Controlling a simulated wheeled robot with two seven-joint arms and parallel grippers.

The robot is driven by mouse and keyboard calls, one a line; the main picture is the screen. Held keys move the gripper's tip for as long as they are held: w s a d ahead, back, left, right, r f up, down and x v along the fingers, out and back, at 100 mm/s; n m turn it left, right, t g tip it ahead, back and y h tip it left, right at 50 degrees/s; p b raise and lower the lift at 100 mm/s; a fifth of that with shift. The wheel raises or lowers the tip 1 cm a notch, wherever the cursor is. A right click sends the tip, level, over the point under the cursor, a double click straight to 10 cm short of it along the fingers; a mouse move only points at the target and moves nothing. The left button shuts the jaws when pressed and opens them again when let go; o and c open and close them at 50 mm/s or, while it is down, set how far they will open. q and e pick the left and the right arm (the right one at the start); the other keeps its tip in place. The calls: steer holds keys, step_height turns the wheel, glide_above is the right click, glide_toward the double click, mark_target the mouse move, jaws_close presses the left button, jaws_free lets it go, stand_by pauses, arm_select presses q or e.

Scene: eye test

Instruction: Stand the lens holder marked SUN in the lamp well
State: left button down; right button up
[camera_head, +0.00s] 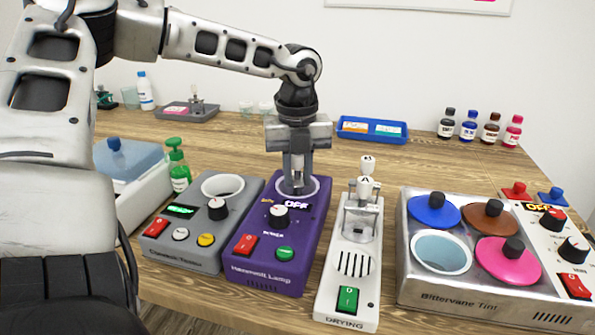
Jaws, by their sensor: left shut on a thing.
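The purple Hanworth Lamp (273,273) stands in the middle of the table, with a round, light-rimmed lamp well (313,192) at its far end. Its display reads OFF. My left gripper (297,180) points straight down over this well, with its fingertips at the well's mouth. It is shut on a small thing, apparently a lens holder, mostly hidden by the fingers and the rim. I cannot read a SUN mark, nor tell whether the thing touches the well's bottom. My right gripper is not in view.
A grey tester (190,250) is close on the left. The tint bath (440,292) has one open well. A blue tray (371,130) and bottles (468,126) stand behind.

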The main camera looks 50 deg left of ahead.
arm_select(q)
steer(key=shift+f+b, duration=0.35)
steer(key=shift+b, duration=0.05)
steer(key=c, duration=1)
jaws_free()
steer(key=shift+r, duration=0.15)
steer(key=shift+w+r+p, duration=0.15)
steer(key=shift+r+p, duration=0.25)
steer(key=shift+r, duration=0.1)
steer(key=shift+o, duration=0.5)
steer(key=shift+r+p, duration=0.35)
steer(key=shift+r, duration=0.5)
steer(key=shift+r+p, duration=0.75)
steer(key=shift+r, duration=0.8)
